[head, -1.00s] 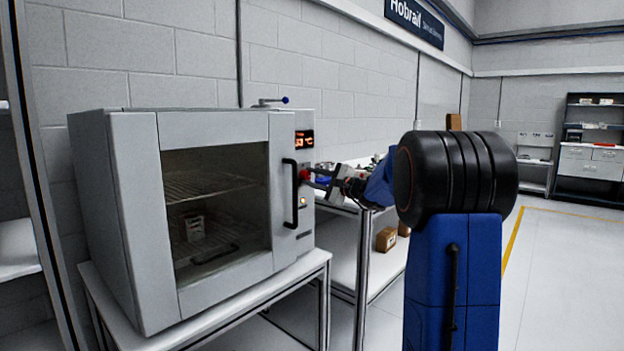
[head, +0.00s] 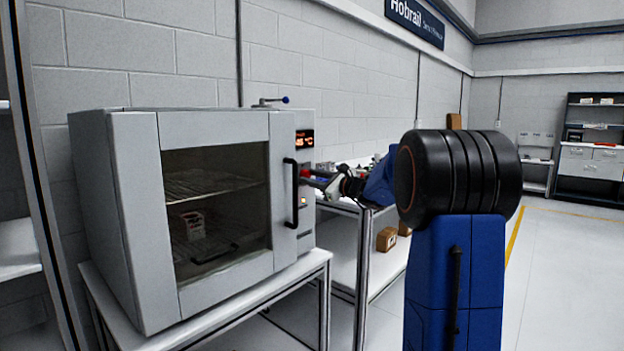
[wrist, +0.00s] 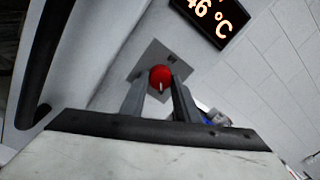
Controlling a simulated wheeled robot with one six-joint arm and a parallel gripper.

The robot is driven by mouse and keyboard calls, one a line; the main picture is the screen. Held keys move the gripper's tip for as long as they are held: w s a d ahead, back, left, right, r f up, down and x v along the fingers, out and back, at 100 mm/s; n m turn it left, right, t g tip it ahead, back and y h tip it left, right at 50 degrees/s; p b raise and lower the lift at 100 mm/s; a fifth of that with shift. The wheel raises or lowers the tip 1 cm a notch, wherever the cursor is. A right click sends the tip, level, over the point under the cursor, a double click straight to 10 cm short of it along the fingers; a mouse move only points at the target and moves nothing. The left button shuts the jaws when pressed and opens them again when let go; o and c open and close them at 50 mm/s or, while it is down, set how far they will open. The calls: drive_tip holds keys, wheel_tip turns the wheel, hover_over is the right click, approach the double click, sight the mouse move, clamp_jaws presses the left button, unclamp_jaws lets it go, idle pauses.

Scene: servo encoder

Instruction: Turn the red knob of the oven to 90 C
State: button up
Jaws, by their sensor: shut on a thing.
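The oven (head: 120,220) is a grey box with a glass door (head: 215,200). Its red knob (wrist: 160,74) is between the two fingers of my gripper (wrist: 160,92) in the wrist view, with a white mark on its lower part. My gripper is shut on the knob. In the head view, my gripper (head: 310,178) reaches the oven's control strip from the right and mostly hides the knob. The lit display (wrist: 216,14) above the knob seems to read 46 °C in the wrist view, partly cut off; it is small in the head view (head: 304,139).
A black door handle (head: 291,192) stands just left of the knob, and looms at the left of the wrist view (wrist: 42,60). A box sits on a rack inside the oven. A bench with small items stands behind my arm.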

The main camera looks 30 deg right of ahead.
drive_tip(key=shift+f, duration=0.15)
drive_tip(key=o, duration=1)
drive_tip(key=shift+o, duration=0.2)
drive_tip(key=v, duration=1.7)
drive_tip(key=shift+s, duration=0.25)
